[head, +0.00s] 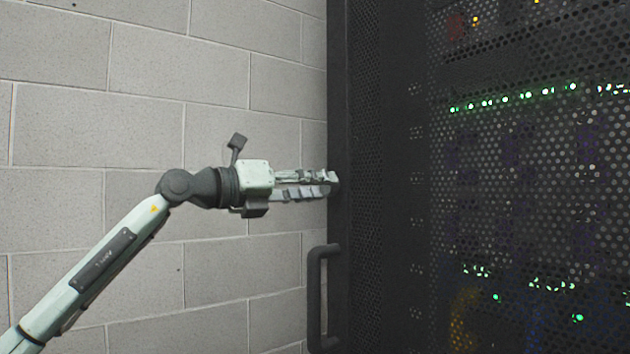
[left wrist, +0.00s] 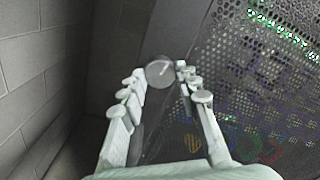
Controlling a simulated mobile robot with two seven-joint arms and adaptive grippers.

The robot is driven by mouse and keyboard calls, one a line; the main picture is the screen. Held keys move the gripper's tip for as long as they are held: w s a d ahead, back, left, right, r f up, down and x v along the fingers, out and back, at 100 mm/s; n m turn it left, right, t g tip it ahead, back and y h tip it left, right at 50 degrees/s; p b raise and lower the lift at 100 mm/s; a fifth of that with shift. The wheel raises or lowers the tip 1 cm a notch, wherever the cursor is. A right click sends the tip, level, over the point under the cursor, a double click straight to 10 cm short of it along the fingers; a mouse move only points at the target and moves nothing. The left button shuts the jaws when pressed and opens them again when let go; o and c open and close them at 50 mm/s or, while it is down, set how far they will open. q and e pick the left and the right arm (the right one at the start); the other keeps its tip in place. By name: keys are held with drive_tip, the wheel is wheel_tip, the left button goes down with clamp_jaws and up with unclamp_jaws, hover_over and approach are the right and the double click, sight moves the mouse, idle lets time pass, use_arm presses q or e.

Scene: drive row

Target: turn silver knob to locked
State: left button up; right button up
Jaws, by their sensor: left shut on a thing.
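The silver knob (left wrist: 160,73) shows in the left wrist view as a round grey disc on the dark cabinet frame, with a light mark at its upper right. My left gripper (left wrist: 160,82) has its two fingers on either side of the knob and is shut on it. In the head view my left gripper (head: 333,184) reaches from the left to the cabinet's left edge. There the fingertips hide most of the knob. I cannot read any locked label in either view. My right gripper is not in view.
The dark cabinet door (head: 385,180) is perforated mesh, with green lights behind it. A dark vertical handle (head: 314,298) sticks out below my left gripper at the cabinet edge. A grey block wall (head: 140,125) stands to the left. The space between the arm and the handle looks clear.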

use_arm(q)
drive_tip(key=shift+n+p, duration=0.5)
drive_tip(key=shift+n, duration=0.9)
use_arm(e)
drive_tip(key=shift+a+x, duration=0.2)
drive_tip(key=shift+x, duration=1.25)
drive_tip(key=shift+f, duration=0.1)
use_arm(q)
drive_tip(key=o, duration=1.1)
drive_tip(key=shift+o, duration=0.2)
drive_tip(key=v, duration=1.2)
drive_tip(key=shift+s, duration=0.1)
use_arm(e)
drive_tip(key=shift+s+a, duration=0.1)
